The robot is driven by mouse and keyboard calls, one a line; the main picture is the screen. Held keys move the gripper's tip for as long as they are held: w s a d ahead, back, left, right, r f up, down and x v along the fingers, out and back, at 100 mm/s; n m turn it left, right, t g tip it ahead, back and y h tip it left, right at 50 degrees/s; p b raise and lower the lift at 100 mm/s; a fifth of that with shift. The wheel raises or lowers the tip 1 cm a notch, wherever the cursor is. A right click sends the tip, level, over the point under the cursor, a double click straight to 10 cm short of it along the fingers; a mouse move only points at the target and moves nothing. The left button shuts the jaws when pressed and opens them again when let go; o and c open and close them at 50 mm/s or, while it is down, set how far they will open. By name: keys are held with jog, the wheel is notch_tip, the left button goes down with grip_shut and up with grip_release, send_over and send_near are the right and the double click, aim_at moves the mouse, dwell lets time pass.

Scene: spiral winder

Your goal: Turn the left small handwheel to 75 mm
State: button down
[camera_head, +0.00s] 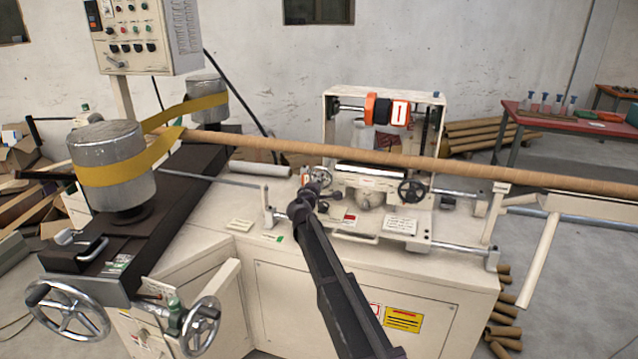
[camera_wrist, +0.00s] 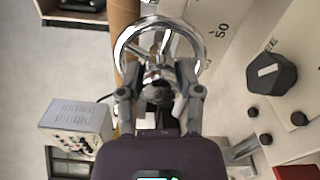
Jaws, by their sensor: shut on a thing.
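The left small handwheel (camera_head: 322,176) is on the left side of the cream carriage frame, partly hidden by my gripper in the head view. In the wrist view it is a chrome wheel (camera_wrist: 203,55) with spokes and a hub. My gripper (camera_wrist: 158,78) is shut on the handwheel, with one finger on each side of its hub; the exact contact is hard to see. My gripper (camera_head: 310,192) also shows in the head view at the wheel. I cannot make out a pointer.
A second, black small handwheel (camera_head: 411,191) is to the right on the carriage. A long brown cardboard tube (camera_head: 300,150) runs across above the machine bed. Two large handwheels (camera_head: 68,308) (camera_head: 200,326) are at the front left. A control box (camera_head: 145,35) stands behind.

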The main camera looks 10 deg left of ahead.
jog(key=shift+w, duration=0.1)
jog(key=shift+c, duration=1.3)
grip_release()
jog(key=s, duration=1.2)
jog(key=shift+a, duration=0.45)
